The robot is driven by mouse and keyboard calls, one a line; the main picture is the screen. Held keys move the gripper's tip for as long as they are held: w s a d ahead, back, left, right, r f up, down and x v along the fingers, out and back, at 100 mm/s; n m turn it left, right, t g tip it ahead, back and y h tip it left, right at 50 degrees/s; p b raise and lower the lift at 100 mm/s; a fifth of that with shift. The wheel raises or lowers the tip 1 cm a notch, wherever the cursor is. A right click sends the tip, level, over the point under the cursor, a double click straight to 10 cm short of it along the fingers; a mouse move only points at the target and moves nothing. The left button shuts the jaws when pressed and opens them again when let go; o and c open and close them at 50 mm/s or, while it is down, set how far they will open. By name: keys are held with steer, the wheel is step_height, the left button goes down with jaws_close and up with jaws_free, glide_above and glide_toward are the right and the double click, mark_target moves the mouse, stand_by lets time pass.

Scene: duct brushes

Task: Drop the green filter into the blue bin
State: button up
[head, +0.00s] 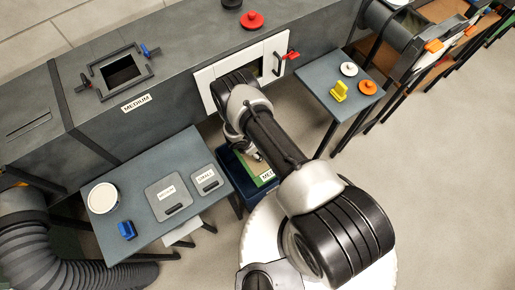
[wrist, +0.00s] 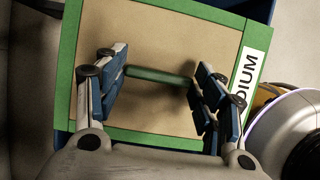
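The green filter (wrist: 90,128) has a green frame, a tan face, a bar handle and a white label ending in "DIUM". In the wrist view my gripper (wrist: 158,76) has its blue-padded fingers at the two ends of the green bar, and the pads appear to touch it. In the head view the filter (head: 248,163) shows partly under my arm, over the blue bin (head: 228,168). Blue bin edges also show beyond the filter in the wrist view (wrist: 284,8). How deep the filter sits is hidden by my arm.
A left table (head: 135,205) holds a white round tub (head: 103,198), a blue item (head: 127,230) and two labelled grey plates. A right table (head: 325,75) holds small white, yellow and orange items. The grey duct (head: 190,60) with an open white door (head: 275,48) runs behind the bin.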

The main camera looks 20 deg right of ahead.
steer(key=o, duration=0.5)
steer(key=shift+c, duration=0.2)
steer(key=shift+r, duration=0.1)
